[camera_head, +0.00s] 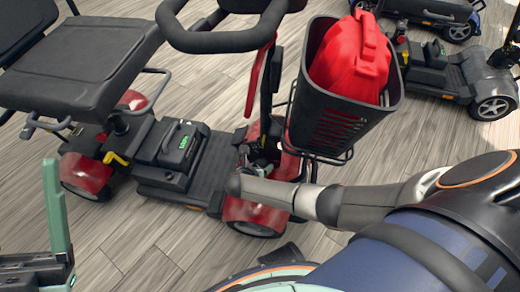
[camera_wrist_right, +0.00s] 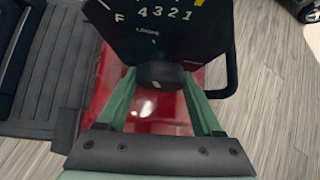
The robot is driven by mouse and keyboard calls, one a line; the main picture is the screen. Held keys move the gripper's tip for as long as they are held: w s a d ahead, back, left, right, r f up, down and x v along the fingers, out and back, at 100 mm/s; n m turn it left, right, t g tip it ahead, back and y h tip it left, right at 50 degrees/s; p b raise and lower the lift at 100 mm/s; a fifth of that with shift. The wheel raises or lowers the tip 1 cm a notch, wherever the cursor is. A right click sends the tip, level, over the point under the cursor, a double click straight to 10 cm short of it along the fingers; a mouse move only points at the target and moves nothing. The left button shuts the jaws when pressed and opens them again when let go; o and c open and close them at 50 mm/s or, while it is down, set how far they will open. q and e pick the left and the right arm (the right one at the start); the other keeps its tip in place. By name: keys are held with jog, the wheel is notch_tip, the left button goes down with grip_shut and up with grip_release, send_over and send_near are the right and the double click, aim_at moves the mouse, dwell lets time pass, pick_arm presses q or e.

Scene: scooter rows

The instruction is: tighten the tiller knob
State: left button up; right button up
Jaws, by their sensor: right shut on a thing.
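The tiller knob (camera_wrist_right: 160,74) is dark and round. In the right wrist view it sits at the lower edge of a black panel (camera_wrist_right: 160,28) with white marks, the letter F and the digits 4 3 2 1. My right gripper (camera_wrist_right: 158,90) has its two green fingers on either side of the knob, shut on it. In the head view my right arm reaches in from the right to the red scooter's tiller, and the knob is hard to make out there. My left gripper (camera_head: 57,210) is at the lower left edge, partly cut off, apart from the scooter, with its visible finger upright and nothing beside it.
The tiller carries a black handlebar loop (camera_head: 225,40) and a black basket (camera_head: 330,115) with a red bag (camera_head: 350,62), close to my right arm. The black seat (camera_head: 80,65) is at the left. Other scooters (camera_head: 455,75) stand at the upper right. Wood-look floor lies between.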

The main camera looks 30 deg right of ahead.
jog(key=shift+s+d+r+t+y+p, duration=0.1)
jog(key=shift+r+t+y+p, duration=0.1)
jog(key=shift+t+y+p, duration=0.3)
jog(key=shift+f+m+p, duration=0.1)
jog(key=shift+m+p, duration=0.4)
jog(key=shift+p, duration=0.05)
jog(key=shift+f+m+t+y, duration=0.1)
jog(key=shift+m+t+y, duration=0.2)
jog(key=shift+t+y, duration=0.4)
jog(key=shift+s+m+t+y, duration=0.1)
jog(key=shift+m+t+y, duration=0.4)
jog(key=o, duration=1.4)
jog(key=shift+c, duration=0.2)
